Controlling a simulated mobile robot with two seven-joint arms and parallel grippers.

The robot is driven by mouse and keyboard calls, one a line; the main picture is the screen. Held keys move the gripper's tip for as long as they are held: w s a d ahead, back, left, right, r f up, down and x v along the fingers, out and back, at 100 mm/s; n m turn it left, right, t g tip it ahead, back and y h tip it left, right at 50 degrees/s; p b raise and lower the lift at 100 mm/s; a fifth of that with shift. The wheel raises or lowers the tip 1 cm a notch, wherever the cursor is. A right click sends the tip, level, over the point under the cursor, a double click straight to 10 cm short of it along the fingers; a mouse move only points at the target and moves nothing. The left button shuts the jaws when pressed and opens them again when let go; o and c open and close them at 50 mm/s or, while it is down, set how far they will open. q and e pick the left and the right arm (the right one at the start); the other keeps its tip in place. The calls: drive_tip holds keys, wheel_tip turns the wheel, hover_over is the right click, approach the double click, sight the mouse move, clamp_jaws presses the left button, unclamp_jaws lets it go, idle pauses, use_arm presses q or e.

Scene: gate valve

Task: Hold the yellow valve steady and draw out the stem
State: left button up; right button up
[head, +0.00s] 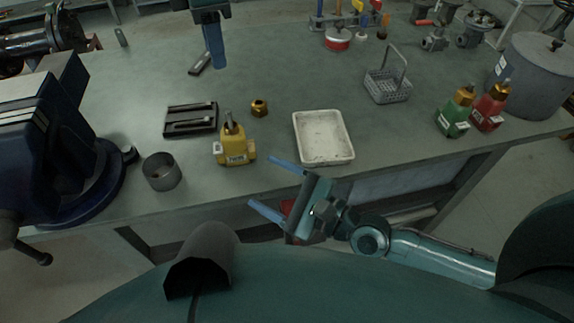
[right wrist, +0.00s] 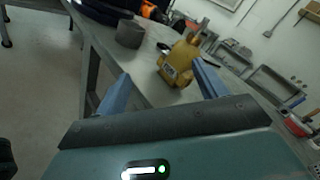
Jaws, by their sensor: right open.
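The yellow valve (head: 235,152) stands upright on the bench near its front edge, with a grey stem (head: 229,123) rising from its top. It also shows in the right wrist view (right wrist: 180,62), ahead of and between my fingers. A loose brass nut (head: 259,108) lies just behind and to the right of it. My right gripper (head: 259,180) is open and empty, its blue fingers apart, in front of and to the right of the valve, not touching it. In the right wrist view the right gripper (right wrist: 160,90) also shows empty. My left gripper is not in view.
A white tray (head: 325,160) lies right of the valve. A dark tool tray (head: 169,121) and a grey cup (head: 162,173) are to its left, beside a blue vise (head: 60,150). A grey basket (head: 387,90), green valve (head: 455,115) and red valve (head: 489,108) stand further right.

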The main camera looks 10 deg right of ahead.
sight(245, 146)
drive_tip(key=w+d+m, duration=0.1)
drive_tip(key=m, duration=0.1)
drive_tip(key=w+d+m, duration=0.1)
drive_tip(key=m, duration=0.2)
drive_tip(key=w+d+m, duration=0.1)
drive_tip(key=m, duration=0.2)
drive_tip(key=shift+d+r, duration=0.15)
drive_tip(key=shift+w+t+h, duration=0.3)
drive_tip(key=shift+h, duration=0.1)
drive_tip(key=x, duration=1.2)
drive_tip(key=shift+w+a, duration=0.15)
drive_tip(key=shift+a, duration=0.25)
drive_tip(key=shift+c, duration=0.2)
drive_tip(key=c, duration=0.9)
use_arm(q)
drive_tip(key=shift+c, duration=0.6)
wheel_tip(245, 146, down, 6)
drive_tip(key=shift+f+m, duration=0.1)
drive_tip(key=shift+m, duration=0.9)
drive_tip(key=shift+c, duration=0.3)
drive_tip(key=shift+f, duration=3.3)
